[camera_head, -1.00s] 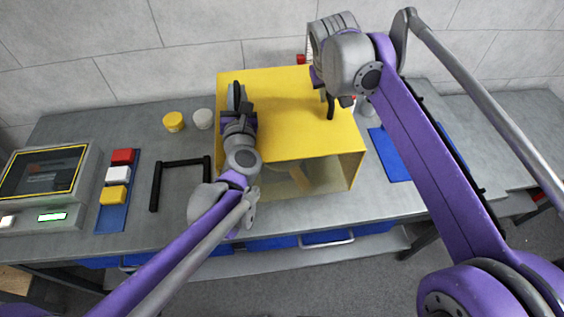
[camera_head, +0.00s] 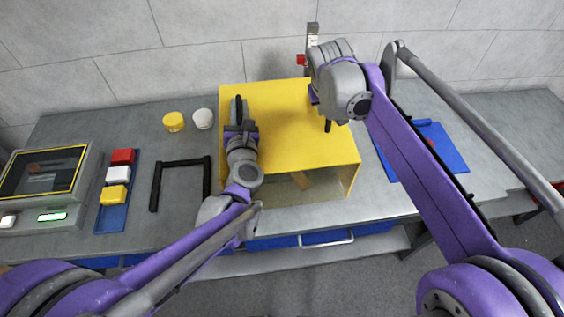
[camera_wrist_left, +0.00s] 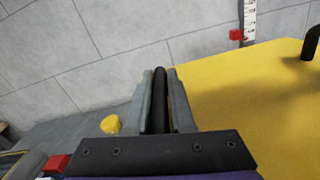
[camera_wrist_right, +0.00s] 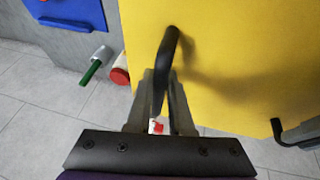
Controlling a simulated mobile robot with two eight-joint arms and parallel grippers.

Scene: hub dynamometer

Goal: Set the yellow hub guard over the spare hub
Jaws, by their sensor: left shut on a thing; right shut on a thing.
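The yellow hub guard (camera_head: 285,115) is a box with a black bar handle on each side of its top. It is upright over the middle of the bench; I cannot tell whether its lower edge touches the bench. My left gripper (camera_head: 239,112) is shut on the left handle (camera_wrist_left: 160,90). My right gripper (camera_wrist_right: 160,100) is shut on the right handle (camera_wrist_right: 168,55), which also shows in the left wrist view (camera_wrist_left: 311,42). I cannot make out the spare hub, which the guard may hide.
A black U-shaped frame (camera_head: 181,163), yellow tub (camera_head: 174,121) and white tub (camera_head: 203,119) stand left of the guard. Farther left are a blue tray (camera_head: 111,217) with coloured blocks and a display console (camera_head: 45,185). A scale post (camera_head: 312,36) stands behind; a blue mat (camera_head: 450,150) lies right.

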